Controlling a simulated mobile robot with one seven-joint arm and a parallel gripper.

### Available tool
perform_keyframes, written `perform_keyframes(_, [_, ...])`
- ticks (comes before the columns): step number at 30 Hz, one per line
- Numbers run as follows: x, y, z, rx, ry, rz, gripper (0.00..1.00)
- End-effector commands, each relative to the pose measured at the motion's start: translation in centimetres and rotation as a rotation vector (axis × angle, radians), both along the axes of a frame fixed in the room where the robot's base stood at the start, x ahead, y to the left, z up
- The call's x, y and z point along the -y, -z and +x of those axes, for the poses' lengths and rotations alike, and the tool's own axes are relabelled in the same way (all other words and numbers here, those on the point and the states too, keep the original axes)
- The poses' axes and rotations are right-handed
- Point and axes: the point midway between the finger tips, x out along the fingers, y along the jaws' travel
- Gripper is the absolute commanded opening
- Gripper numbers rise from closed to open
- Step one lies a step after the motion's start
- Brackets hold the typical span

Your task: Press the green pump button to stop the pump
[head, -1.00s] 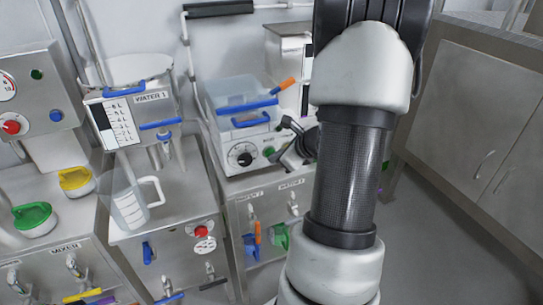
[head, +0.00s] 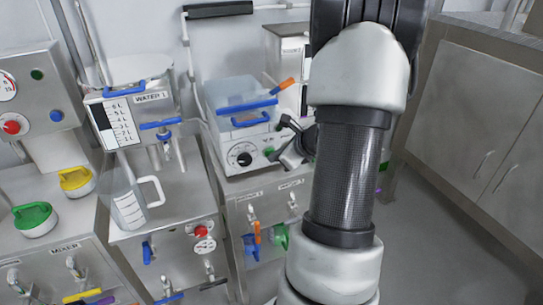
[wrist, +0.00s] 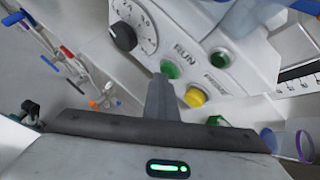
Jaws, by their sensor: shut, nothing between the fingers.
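The pump unit (head: 225,178) is a pale box with a black dial (head: 242,155) on its front. In the wrist view its panel shows the dial (wrist: 123,36), the word RUN, and a green button (wrist: 170,69) close to that label. A second green button (wrist: 221,57) sits to its right, above a smaller label I cannot read surely. My gripper (wrist: 161,84) is shut and empty. Its fingertips appear just below the first green button, partly overlapping its edge; I cannot tell whether they touch. In the head view my gripper (head: 287,158) is right beside the panel front.
A yellow knob (wrist: 195,96) lies just right of my fingers in the wrist view. A clear tub with blue handles (head: 240,95) stands on the pump unit. A jug (head: 130,205) and a water tank (head: 135,105) stand left. Valves (head: 255,235) are below; open floor lies right.

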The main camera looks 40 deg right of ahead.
Motion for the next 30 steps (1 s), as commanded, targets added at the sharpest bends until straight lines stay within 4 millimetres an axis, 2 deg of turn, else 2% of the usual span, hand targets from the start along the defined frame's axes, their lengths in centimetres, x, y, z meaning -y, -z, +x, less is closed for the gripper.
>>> perform_keyframes(1, [-0.1, -0.3, 0.5, 0.013, -0.004, -0.003, 0.0])
perform_keyframes(12, [-0.3, -0.5, 0.1, 0.015, -0.005, -0.003, 0.0])
perform_keyframes(30, [-1.4, -0.2, -5.6, 0.007, -0.001, -0.002, 0.0])
